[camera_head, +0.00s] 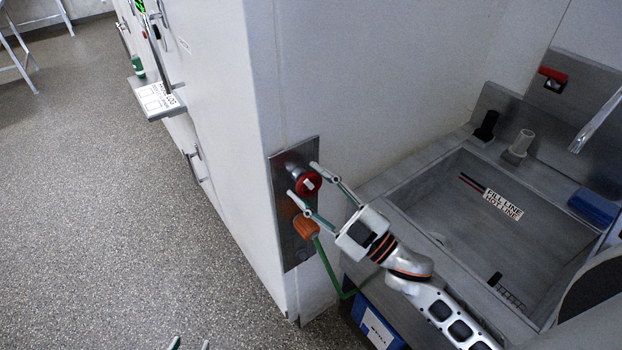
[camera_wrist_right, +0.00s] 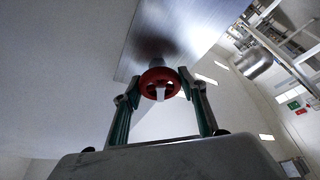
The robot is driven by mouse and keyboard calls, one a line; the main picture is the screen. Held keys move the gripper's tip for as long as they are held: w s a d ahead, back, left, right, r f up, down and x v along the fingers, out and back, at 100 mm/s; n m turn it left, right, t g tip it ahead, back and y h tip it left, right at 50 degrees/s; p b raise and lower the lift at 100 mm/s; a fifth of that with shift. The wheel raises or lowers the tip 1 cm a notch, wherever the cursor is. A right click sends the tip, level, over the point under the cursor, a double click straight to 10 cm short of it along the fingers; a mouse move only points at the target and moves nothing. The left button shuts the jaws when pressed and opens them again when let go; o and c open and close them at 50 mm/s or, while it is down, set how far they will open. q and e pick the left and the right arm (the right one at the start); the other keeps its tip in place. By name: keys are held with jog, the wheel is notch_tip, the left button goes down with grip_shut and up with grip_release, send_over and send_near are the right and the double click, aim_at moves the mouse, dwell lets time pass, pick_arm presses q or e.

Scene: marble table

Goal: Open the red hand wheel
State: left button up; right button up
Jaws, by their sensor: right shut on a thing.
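The red hand wheel (camera_head: 313,184) sits on a metal plate (camera_head: 291,245) fixed to the end of a white wall. It also shows in the right wrist view (camera_wrist_right: 159,88), with a pale mark across its middle. My right gripper (camera_head: 304,180) is shut on the wheel, with one finger on either side of it. In the right wrist view the two green-grey fingers (camera_wrist_right: 160,92) flank the rim. Of my left gripper (camera_head: 190,344), only two fingertips show at the bottom edge in the head view; they are apart with nothing seen between them.
An orange fitting (camera_head: 306,228) with a green hose (camera_head: 326,262) is just below the wheel. A metal sink (camera_head: 455,195) is to the right, with a blue box (camera_head: 377,322) below its front. A small shelf (camera_head: 155,98) juts out at the upper left. Open floor (camera_head: 110,200) lies left.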

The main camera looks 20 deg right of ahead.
jog(key=shift+n+g+p, duration=0.4)
jog(key=shift+n+p, duration=0.1)
jog(key=shift+n, duration=0.4)
jog(key=o, duration=1.1)
jog(key=shift+s, duration=0.1)
jog(key=shift+v, duration=3.7)
jog(key=shift+d, duration=0.1)
